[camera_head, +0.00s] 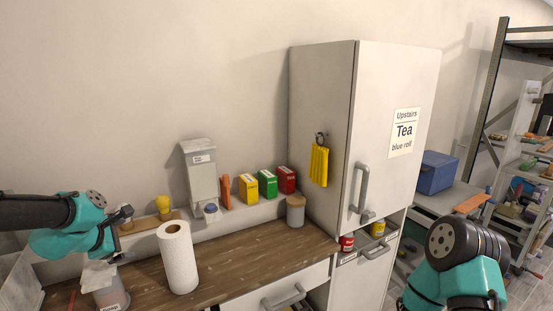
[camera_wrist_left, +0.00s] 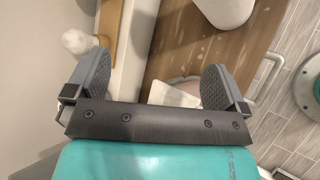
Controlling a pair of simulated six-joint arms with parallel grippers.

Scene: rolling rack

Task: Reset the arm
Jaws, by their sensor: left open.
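My left arm comes in from the left in the head view. Its gripper (camera_head: 123,235) is open above the left end of the wooden counter, near a grey tub (camera_head: 110,298) with white cloth or paper on top. In the left wrist view the two fingers stand wide apart, and the gripper (camera_wrist_left: 157,66) has nothing between its tips. A white, paper-like piece (camera_wrist_left: 173,95) shows beyond and below the jaws. My right arm shows at the lower right of the head view, but its gripper is out of frame.
A paper roll (camera_head: 177,256) stands upright just right of my left gripper. Behind are a shelf with a yellow box (camera_head: 239,183), a green box (camera_head: 267,182) and a red box (camera_head: 287,180). A tall white cabinet (camera_head: 395,100) stands right, with yellow gloves (camera_head: 319,165) hanging on its side.

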